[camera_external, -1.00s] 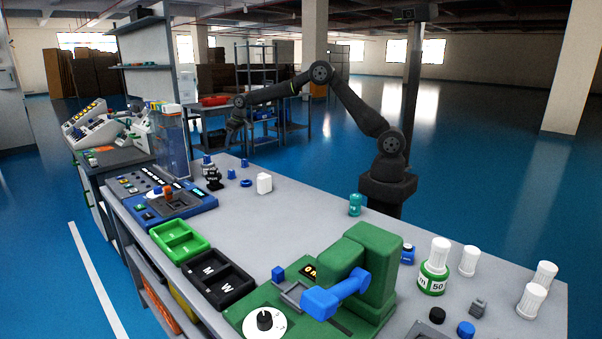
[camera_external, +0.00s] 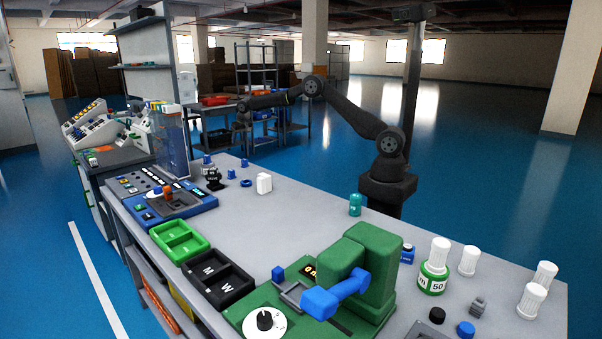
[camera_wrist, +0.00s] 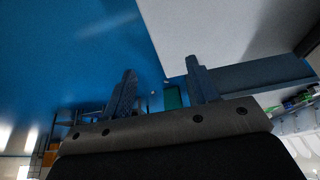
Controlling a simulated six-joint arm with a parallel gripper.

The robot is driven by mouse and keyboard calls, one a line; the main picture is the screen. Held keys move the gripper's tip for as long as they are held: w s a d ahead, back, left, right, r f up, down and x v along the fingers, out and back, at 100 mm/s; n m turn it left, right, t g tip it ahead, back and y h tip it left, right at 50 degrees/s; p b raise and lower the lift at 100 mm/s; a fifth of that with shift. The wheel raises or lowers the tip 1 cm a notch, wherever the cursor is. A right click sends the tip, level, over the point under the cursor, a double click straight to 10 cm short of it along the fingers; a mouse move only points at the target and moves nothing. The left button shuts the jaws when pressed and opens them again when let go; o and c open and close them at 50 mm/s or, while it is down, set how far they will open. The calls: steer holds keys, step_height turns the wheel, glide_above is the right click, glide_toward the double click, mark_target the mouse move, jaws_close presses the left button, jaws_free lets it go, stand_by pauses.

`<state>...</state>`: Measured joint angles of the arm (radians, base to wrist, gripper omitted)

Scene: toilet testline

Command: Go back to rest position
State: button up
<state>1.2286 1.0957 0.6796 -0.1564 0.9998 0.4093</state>
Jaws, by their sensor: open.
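My gripper (camera_external: 242,125) hangs at the end of my dark arm, above and beyond the far edge of the grey workbench (camera_external: 300,215). It is small and dark in the external view, and nothing shows in it. In the wrist view its two fingers (camera_wrist: 160,72) stand apart with no object between them. Behind them are the blue floor (camera_wrist: 80,50) and a large light grey surface (camera_wrist: 220,30).
The bench holds a green machine with a blue handle (camera_external: 370,260), a green tray (camera_external: 180,240), a black tray (camera_external: 218,280), a blue control panel (camera_external: 165,200) and white-capped bottles (camera_external: 435,268). A clear blue-tinted panel (camera_external: 173,145) stands left of my gripper. Shelving (camera_external: 262,75) stands behind.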

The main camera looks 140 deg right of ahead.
steer(key=w+f, duration=0.3)
steer(key=w, duration=0.2)
steer(key=shift+w+d+f, duration=0.15)
steer(key=shift+w+d, duration=0.1)
steer(key=shift+w, duration=0.05)
